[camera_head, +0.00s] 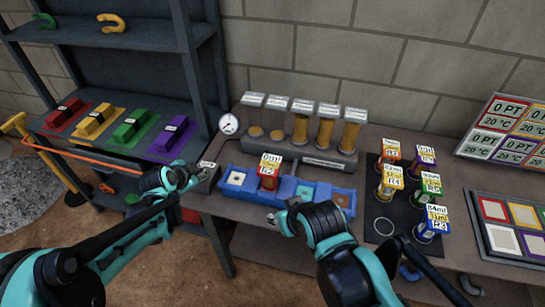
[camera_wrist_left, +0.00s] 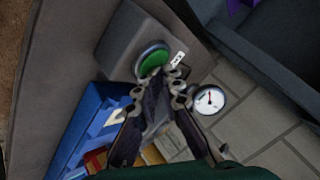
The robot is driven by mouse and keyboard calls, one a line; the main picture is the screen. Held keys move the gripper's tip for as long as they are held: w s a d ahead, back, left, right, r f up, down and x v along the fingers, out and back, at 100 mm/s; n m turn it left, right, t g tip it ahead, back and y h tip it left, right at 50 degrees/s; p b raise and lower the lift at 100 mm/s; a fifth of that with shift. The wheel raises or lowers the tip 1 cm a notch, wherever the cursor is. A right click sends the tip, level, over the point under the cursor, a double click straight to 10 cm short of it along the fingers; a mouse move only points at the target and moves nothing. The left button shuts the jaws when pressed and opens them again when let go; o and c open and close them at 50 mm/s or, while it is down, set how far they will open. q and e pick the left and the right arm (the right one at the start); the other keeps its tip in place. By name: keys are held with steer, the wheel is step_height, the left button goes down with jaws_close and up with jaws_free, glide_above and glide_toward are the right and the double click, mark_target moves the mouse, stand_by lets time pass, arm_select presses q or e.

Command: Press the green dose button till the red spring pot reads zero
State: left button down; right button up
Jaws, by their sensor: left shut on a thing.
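The red spring pot (camera_head: 269,181) stands upright in the blue trough (camera_head: 310,194).
A dispenser with several amber tubes (camera_head: 300,128) stands behind the trough. A dial gauge (camera_head: 229,124) is at its left. Several labelled pots, one blue (camera_head: 430,225), stand on a dark mat at right. A shelf (camera_head: 130,143) with coloured blocks is at left.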

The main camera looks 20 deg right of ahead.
arm_select(q)
steer(key=shift+w+a+r+p, duration=0.1)
steer(key=shift+r+p, duration=0.3)
steer(key=shift+p, duration=0.05)
step_height(320, 180, up, 5)
steer(key=p, duration=0.3)
steer(key=shift+p, duration=0.4)
steer(key=s+a+r+n+y, duration=0.1)
steer(key=s+a+n, duration=0.4)
steer(key=s, duration=0.4)
steer(key=s+a+r+n+y, duration=0.1)
steer(key=s+a+n+y, duration=0.1)
steer(key=s+a+n, duration=0.3)
steer(key=s+a+r+n+g+y, duration=0.1)
steer(key=s+a+n, duration=0.4)
steer(key=s, duration=0.8)
steer(key=a+r, duration=0.1)
steer(key=a, duration=0.1)
steer(key=shift+a+y, duration=0.3)
